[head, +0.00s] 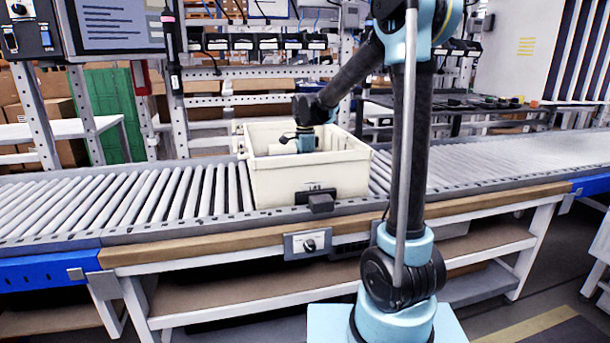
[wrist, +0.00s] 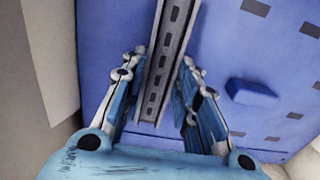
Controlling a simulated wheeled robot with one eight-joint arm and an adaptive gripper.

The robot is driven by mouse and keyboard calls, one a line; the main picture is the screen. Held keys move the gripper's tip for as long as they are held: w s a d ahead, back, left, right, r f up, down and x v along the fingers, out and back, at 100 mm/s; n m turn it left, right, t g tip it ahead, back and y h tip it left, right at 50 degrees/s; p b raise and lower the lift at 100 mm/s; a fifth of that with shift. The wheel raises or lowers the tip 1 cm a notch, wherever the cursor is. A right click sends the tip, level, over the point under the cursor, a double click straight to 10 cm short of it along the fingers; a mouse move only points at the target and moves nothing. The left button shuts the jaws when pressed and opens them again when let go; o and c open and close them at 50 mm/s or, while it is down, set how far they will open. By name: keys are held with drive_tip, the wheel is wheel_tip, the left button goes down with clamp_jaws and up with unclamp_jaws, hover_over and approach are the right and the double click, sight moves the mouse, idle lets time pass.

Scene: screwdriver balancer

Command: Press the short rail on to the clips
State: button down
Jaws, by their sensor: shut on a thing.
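My gripper (wrist: 164,57) reaches down into a cream crate (head: 285,184) in the head view; there the wrist end (head: 305,140) shows above the crate's front wall and the fingertips are hidden. In the wrist view the gripper is shut on a grey slotted metal rail (wrist: 168,40), which runs between the two fingers and out of the top of the picture. Behind the rail is a blue panel (wrist: 105,25). Dark rectangular marks, perhaps clips or slots, lie on the panel's right side. I cannot tell whether the rail touches the panel or any clip.
A raised blue block (wrist: 250,93) stands on the panel right of the gripper. The crate's pale wall (wrist: 42,70) is close on the left. The crate rests on a roller conveyor (head: 130,200), with bare rollers on both sides. A small control box (head: 308,244) is on the front edge.

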drive_tip(key=c, duration=1.2)
unclamp_jaws()
drive_tip(key=shift+o, duration=0.2)
wheel_tip(320, 180, up, 12)
drive_tip(key=shift+f, duration=0.1)
